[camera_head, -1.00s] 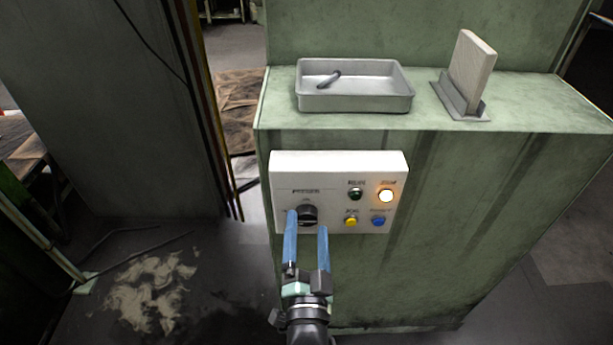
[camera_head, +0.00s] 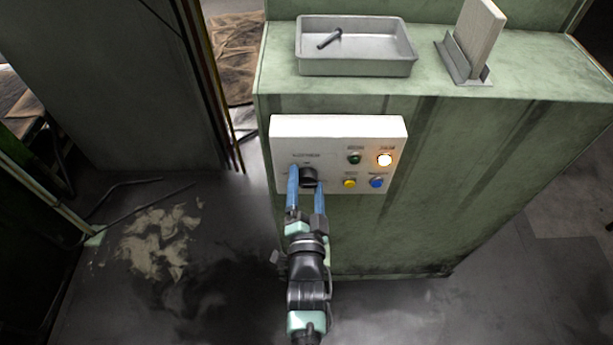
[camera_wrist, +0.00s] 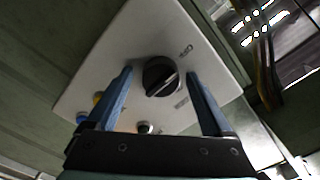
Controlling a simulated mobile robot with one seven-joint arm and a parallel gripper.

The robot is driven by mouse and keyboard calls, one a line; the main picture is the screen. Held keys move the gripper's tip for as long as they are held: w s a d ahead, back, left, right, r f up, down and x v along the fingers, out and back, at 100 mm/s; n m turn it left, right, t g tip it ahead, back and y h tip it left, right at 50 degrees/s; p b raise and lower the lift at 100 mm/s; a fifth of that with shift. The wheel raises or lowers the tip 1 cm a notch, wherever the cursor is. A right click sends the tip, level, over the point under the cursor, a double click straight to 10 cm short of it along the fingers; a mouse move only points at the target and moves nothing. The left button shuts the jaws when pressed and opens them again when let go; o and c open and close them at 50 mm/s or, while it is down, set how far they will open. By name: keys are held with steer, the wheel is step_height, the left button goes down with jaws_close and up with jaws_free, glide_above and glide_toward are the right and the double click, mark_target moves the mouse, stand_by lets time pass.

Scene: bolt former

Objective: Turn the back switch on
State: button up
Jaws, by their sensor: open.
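The black rotary switch (camera_head: 308,177) sits on the left part of a white control panel (camera_head: 340,127) on the front of the green cabinet. In the wrist view the black knob (camera_wrist: 161,77) has a pale line across its face and lies between and just beyond my blue fingers. My gripper (camera_head: 306,176) is open, one finger to each side of the knob; it also shows in the wrist view (camera_wrist: 158,80). I cannot tell whether either finger touches the knob. The right finger is partly in front of the knob in the head view.
On the cabinet top are a grey tray (camera_head: 357,68) with a dark bolt-like piece and a slotted holder with a pale plate (camera_head: 480,35).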

steer(key=n, duration=0.4)
steer(key=shift+s+b, duration=0.2)
steer(key=shift+b, duration=0.1)
steer(key=shift+f+n+b, duration=0.1)
steer(key=shift+n+b, duration=0.25)
steer(key=shift+n, duration=0.45)
steer(key=n+b, duration=0.1)
steer(key=n, duration=0.3)
jaws_close()
steer(key=shift+r, duration=0.2)
